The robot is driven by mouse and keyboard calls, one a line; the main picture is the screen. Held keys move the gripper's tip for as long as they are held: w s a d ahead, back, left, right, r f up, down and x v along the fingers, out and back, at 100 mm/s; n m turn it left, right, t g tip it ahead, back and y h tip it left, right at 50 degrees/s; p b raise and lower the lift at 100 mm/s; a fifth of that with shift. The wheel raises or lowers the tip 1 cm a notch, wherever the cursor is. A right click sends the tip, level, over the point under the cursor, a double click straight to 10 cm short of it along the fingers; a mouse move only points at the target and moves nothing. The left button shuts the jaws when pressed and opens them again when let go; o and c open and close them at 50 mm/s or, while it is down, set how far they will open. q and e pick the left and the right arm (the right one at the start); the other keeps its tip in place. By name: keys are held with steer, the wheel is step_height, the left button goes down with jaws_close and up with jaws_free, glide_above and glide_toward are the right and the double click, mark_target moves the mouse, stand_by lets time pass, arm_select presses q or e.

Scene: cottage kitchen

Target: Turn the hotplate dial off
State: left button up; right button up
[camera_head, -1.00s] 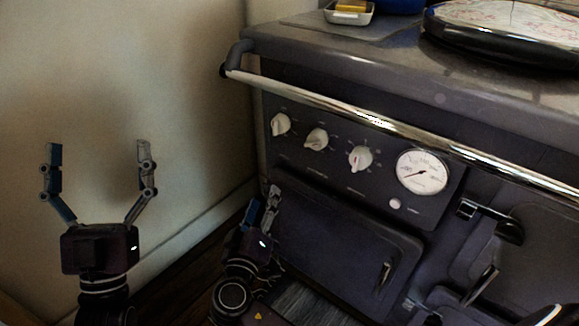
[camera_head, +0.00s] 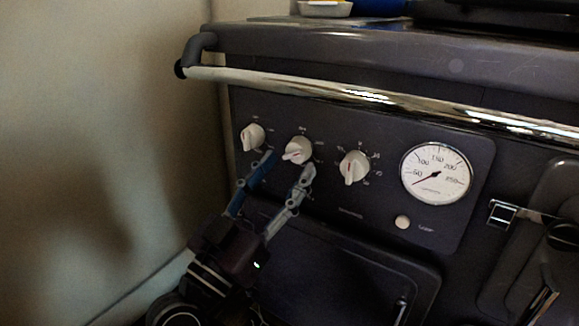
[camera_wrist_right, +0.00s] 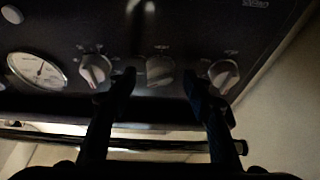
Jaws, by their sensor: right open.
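Three white dials sit in a row on the dark stove panel (camera_head: 330,215): a left dial (camera_head: 252,137), a middle dial (camera_head: 298,150) and a right dial (camera_head: 354,167). I cannot read which is the hotplate dial. My right gripper (camera_head: 288,166) is open, its fingertips just below and to either side of the middle dial. In the right wrist view the picture is turned over; the middle dial (camera_wrist_right: 160,70) shows between the two fingertips (camera_wrist_right: 159,80), with no clear contact. My left gripper is not in view.
A chrome rail (camera_head: 350,95) runs across above the dials. A round temperature gauge (camera_head: 436,174) and a small white button (camera_head: 403,222) are to the right. A pale wall (camera_head: 100,120) stands left of the stove.

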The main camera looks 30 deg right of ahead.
steer(key=shift+x, duration=1.25)
steer(key=c, duration=1.1)
steer(key=shift+n, duration=0.3)
